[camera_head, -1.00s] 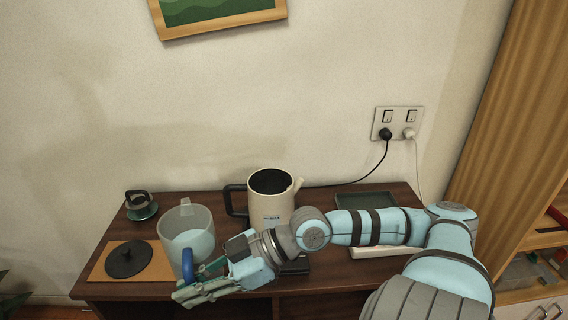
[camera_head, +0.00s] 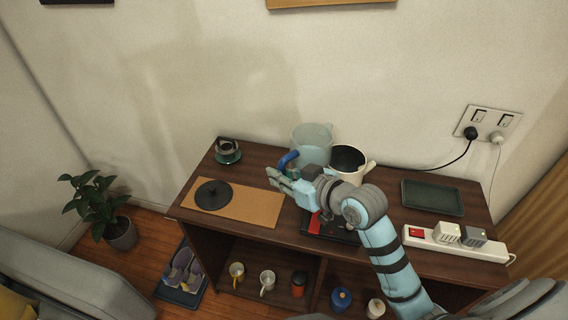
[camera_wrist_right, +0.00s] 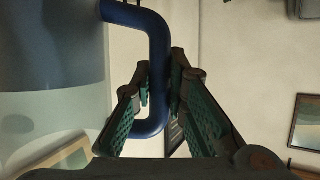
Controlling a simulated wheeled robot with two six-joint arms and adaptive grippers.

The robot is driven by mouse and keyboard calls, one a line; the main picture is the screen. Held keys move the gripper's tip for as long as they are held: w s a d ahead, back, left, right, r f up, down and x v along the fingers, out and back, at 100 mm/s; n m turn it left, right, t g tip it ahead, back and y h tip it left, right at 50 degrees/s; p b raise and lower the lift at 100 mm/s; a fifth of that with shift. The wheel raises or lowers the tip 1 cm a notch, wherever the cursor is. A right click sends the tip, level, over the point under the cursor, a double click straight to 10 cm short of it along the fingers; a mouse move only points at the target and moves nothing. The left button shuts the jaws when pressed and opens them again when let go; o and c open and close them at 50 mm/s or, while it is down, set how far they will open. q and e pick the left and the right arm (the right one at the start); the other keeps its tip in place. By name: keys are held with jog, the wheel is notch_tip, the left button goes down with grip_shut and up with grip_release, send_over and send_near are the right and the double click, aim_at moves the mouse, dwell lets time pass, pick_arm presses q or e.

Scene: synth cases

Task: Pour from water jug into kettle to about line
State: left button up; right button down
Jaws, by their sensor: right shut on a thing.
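My right gripper (camera_head: 282,174) is shut on the blue handle of the clear water jug (camera_head: 314,136). The wrist view also shows the jug (camera_wrist_right: 50,70) with bluish water inside, and the handle between the fingers (camera_wrist_right: 155,95). The jug looks close to upright and appears to be held up behind and left of the kettle (camera_head: 350,160). The kettle is pale with a dark open top and a spout on the right. My gripper and forearm hide its lower body, so its fill line does not show. My left gripper is out of view.
A cork mat (camera_head: 253,205) with a black round lid (camera_head: 213,194) lies at the table's left. A small dark-topped thing on a green saucer (camera_head: 228,157) stands behind it. A dark tray (camera_head: 432,197) and a white power strip (camera_head: 470,246) lie at the right.

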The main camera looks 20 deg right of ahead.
aim_at(308, 160)
jog(key=shift+w+d+r+m+y, duration=0.15)
jog(key=shift+d+r+m+y, duration=0.45)
jog(key=shift+d+r+m, duration=0.25)
jog(key=shift+w+m, duration=0.1)
jog(key=shift+m, duration=0.25)
jog(key=shift+w+d+m+g+y+b, duration=0.1)
jog(key=shift+w+d+m+y+b, duration=0.15)
jog(key=shift+d+b, duration=0.25)
jog(key=shift+w+d+m+g+y+b, duration=0.1)
jog(key=shift+w+d+m+y+b, duration=0.1)
jog(key=shift+d+b, duration=0.25)
jog(key=shift+w+d+m+g+y+b, duration=0.15)
jog(key=shift+d+m+b, duration=0.15)
jog(key=shift+d, duration=0.35)
jog(key=shift+r, duration=0.1)
jog(key=shift+a, duration=0.1)
jog(key=shift+w+d+r+m+y, duration=0.15)
jog(key=shift+d+m, duration=0.05)
jog(key=shift+d, duration=0.25)
jog(key=shift+w+d+r+m+y, duration=0.15)
jog(key=shift+d, duration=0.25)
jog(key=shift+w+d+r+m+y+b, duration=0.15)
jog(key=shift+w+d+m+b, duration=0.1)
jog(key=shift+d, duration=0.25)
jog(key=shift+w+d+r+m+y+b, duration=0.1)
jog(key=shift+d+r+m+y+b, duration=0.1)
jog(key=shift+d, duration=0.25)
